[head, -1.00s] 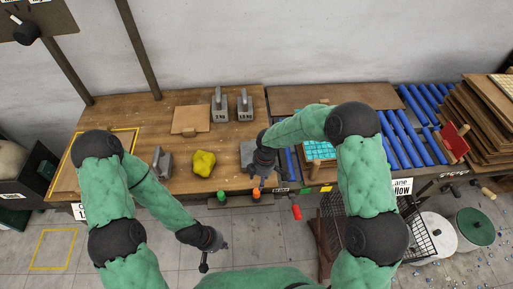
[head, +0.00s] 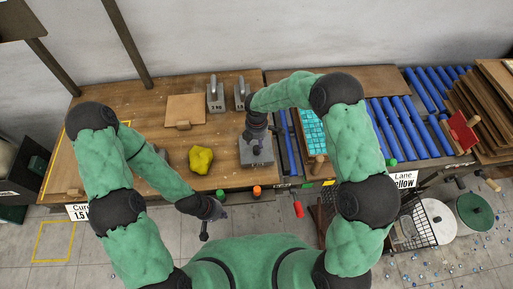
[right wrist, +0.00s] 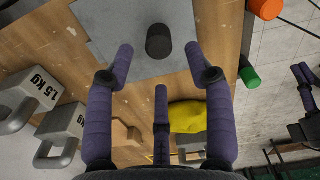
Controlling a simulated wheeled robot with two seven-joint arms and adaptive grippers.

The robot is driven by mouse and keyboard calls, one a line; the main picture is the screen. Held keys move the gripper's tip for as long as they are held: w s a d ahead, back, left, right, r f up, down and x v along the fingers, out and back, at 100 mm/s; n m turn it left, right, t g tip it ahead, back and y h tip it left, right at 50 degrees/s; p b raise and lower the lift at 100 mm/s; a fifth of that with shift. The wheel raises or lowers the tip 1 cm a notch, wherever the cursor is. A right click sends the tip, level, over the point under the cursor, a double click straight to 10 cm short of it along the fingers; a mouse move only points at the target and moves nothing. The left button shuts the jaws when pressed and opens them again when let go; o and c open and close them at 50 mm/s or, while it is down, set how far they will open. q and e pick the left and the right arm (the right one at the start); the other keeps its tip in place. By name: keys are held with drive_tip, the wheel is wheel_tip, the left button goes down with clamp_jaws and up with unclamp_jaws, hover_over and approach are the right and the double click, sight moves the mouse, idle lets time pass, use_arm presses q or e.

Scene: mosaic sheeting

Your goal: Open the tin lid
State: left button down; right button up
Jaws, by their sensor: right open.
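A flat grey tin lid (head: 262,157) lies near the table's front edge in the head view, partly hidden under my right gripper. In the right wrist view the grey surface (right wrist: 115,25) carries a short dark round knob (right wrist: 159,42). My right gripper (head: 256,138) is over it with its fingers spread. The knob shows between the fingertips with a gap on both sides; contact is not visible. My left gripper (head: 207,220) hangs in front of the table, away from the tin, and its fingers are too small to read.
A yellow lump (head: 201,159) lies left of the tin. Grey weights (head: 215,95) and a wooden board (head: 186,109) stand behind. A tray of turquoise tiles (head: 312,132) and blue rollers (head: 405,130) lie right. Green (head: 220,194) and orange (head: 257,191) knobs line the front edge.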

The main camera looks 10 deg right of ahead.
sight(256, 147)
wheel_tip(256, 147, down, 6)
drive_tip(key=shift+w, duration=0.1)
idle(0.4)
clamp_jaws()
